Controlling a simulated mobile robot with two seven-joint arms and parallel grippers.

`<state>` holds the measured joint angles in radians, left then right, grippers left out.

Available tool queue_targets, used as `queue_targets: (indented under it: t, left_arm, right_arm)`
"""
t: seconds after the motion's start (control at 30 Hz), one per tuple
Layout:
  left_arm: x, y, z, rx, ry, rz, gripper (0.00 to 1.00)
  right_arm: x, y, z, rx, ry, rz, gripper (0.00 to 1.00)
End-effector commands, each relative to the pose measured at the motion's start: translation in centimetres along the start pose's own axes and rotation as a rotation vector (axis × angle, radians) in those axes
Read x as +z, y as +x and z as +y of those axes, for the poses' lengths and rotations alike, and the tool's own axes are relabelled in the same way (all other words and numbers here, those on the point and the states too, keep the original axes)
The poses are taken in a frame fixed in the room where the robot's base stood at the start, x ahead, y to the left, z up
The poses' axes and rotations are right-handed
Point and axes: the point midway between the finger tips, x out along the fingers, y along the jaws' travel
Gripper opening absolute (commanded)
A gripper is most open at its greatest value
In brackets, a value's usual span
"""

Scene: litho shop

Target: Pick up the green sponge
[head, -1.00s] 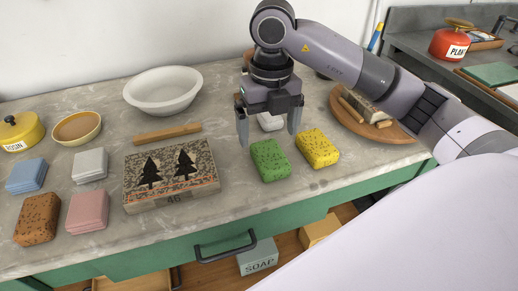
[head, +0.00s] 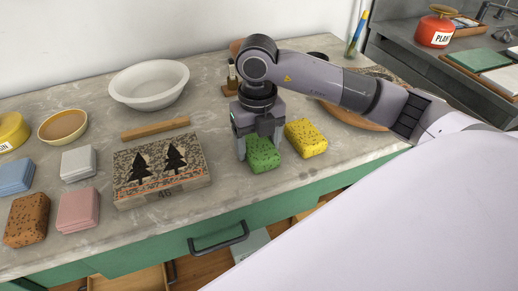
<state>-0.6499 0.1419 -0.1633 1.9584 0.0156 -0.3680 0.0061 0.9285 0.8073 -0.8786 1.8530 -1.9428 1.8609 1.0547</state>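The green sponge (head: 263,157) lies on the counter in the head view, just right of the stone block with two tree pictures. My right gripper (head: 259,152) is lowered over it from above. Its fingers are apart, one at the sponge's left side and one near its right side. I cannot tell whether they touch it. The gripper body hides the sponge's back part. My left gripper is not in view.
A yellow sponge (head: 306,138) lies close on the right. The tree stone block (head: 162,170) is on the left, with a wooden bar (head: 155,129) behind it. A white bowl (head: 149,84) stands at the back. The counter's front edge is close below.

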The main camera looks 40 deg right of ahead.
Motion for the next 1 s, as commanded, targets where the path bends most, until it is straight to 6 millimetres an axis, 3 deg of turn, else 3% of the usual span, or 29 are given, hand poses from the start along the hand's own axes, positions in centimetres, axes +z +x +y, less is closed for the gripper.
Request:
queue_targets:
  t: [0.37,0.57,0.67,1.0]
  left_arm:
    - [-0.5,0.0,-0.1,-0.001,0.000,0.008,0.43]
    - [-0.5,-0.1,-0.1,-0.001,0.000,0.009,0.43]
    - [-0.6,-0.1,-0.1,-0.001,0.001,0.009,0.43]
    - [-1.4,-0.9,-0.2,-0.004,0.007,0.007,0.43]
  right_arm:
    - [0.0,-0.2,0.0,0.000,0.000,-0.001,0.41]
    - [0.1,-1.6,0.1,0.002,0.000,-0.003,0.41]
    - [0.1,-3.3,0.1,0.002,0.000,-0.005,0.41]
    - [0.1,-12.4,-0.1,-0.001,0.002,-0.007,0.41]
